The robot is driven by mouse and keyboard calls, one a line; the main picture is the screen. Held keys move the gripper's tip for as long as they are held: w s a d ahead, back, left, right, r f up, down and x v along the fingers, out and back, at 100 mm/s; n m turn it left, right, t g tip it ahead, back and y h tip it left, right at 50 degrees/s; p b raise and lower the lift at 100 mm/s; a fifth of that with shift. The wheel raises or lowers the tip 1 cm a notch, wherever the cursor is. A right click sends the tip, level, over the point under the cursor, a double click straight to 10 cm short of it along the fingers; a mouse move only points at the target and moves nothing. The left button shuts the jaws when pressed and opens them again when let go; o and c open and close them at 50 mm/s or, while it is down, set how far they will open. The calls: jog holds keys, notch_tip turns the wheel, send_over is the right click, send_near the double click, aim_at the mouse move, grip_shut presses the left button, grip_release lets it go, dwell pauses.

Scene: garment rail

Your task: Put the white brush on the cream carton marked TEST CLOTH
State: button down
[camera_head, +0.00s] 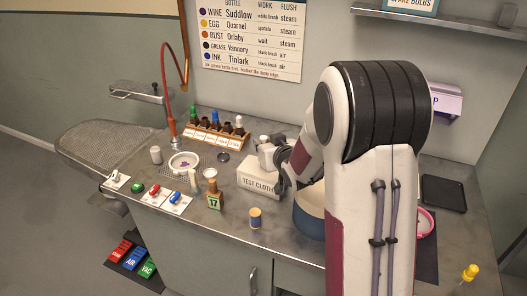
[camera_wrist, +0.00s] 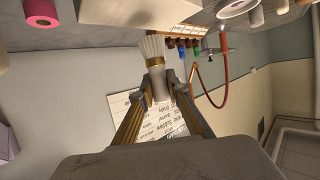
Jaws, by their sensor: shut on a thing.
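The cream carton marked TEST CLOTH (camera_head: 258,183) stands on the grey bench, just left of my arm in the head view. A cream carton face also shows at the top of the wrist view (camera_wrist: 105,12). My gripper (camera_wrist: 158,84) is shut on the white brush (camera_wrist: 153,48). The brush's pale bristles point toward the top of the wrist view, and its body sits between the two fingers. In the head view my wrist is near the carton's upper right side; the fingers are hard to make out there, and I cannot tell whether the brush touches the carton.
A rack of small bottles (camera_head: 215,135) is behind left. A white dish (camera_head: 184,162) lies left. A blue-sided tub (camera_head: 308,218) stands right, partly behind my arm.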

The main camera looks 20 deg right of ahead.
jog(key=shift+f, duration=1.5)
jog(key=shift+f, duration=0.2)
jog(key=c, duration=2)
grip_release()
jog(key=shift+o, duration=0.2)
jog(key=shift+r, duration=0.2)
jog(key=v, duration=1.2)
